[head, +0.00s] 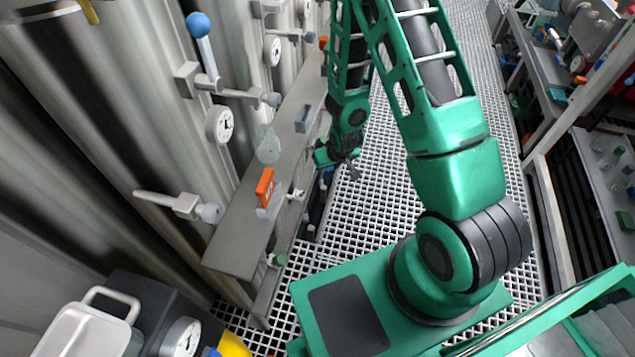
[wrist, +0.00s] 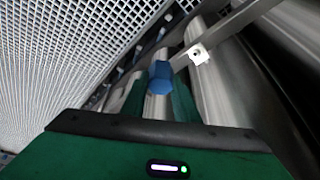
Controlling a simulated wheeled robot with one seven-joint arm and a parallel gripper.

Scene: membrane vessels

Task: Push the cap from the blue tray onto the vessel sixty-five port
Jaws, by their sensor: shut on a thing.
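My gripper (head: 322,156) is at the end of the green arm, low beside the grey beam in front of the steel vessels. In the wrist view its two green fingers (wrist: 160,98) are closed around a blue faceted piece, which looks like the cap (wrist: 160,77). In the head view the cap cannot be made out. A pale square fitting with a dark hole (wrist: 198,54) shows just beyond the fingertips to the right. I cannot tell whether it is the vessel sixty-five port, as no number is readable. I cannot make out the blue tray.
Tall steel vessels (head: 110,120) with gauges (head: 219,124) and a blue-knobbed lever (head: 199,25) fill the left. The grey beam (head: 232,240) carries an orange tag (head: 265,187). Open grating floor (head: 375,200) lies right of my gripper. Shelving (head: 600,185) stands at the right.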

